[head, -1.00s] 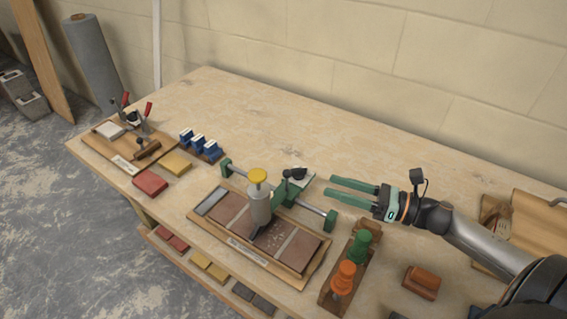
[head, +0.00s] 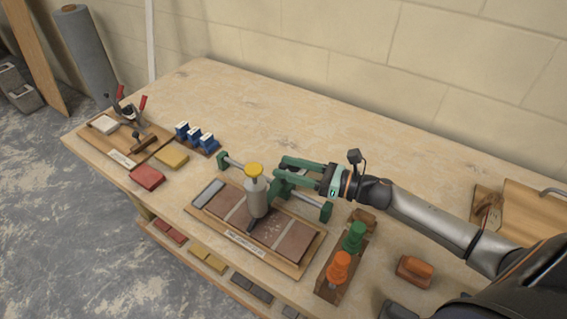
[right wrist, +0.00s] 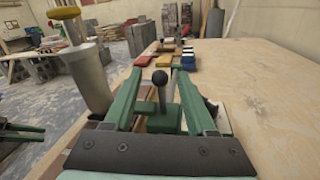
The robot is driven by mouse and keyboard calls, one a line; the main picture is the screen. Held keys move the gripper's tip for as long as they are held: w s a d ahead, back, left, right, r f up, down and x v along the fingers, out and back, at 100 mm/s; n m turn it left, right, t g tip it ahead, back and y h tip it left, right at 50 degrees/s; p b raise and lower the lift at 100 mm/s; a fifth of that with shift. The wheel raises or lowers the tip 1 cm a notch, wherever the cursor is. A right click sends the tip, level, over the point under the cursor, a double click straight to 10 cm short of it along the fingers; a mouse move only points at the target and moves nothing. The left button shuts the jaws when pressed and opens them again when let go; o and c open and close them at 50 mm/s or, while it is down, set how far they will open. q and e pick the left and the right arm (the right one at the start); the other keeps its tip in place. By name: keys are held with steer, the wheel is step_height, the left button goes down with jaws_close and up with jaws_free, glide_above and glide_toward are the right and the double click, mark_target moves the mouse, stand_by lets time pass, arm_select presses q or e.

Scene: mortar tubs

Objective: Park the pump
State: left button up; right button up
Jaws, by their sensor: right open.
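The pump (head: 256,198), a grey cylinder with a yellow top, stands upright over the brown slab board (head: 310,262). It is beside a rail (head: 236,166) with green end blocks. A green carriage (head: 280,190) sits on the rail next to it. My right gripper (head: 280,168) is open at the carriage, its fingers pointing left. In the right wrist view a black ball knob (right wrist: 160,77) on a green block (right wrist: 163,122) stands between the fingers with gaps on both sides. The pump (right wrist: 86,75) is left of them. Green bars at that view's left edge may be my left gripper (right wrist: 22,132).
A holder with green (head: 353,237) and orange (head: 338,268) handled tools stands at the near right. Blue-topped blocks (head: 195,137), a yellow block (head: 171,158) and a red block (head: 147,177) lie to the left. The back of the table (head: 300,120) is clear.

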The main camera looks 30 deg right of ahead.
steer(key=shift+w+a, duration=0.5)
steer(key=shift+w, duration=0.05)
jaws_close()
stand_by(1.2)
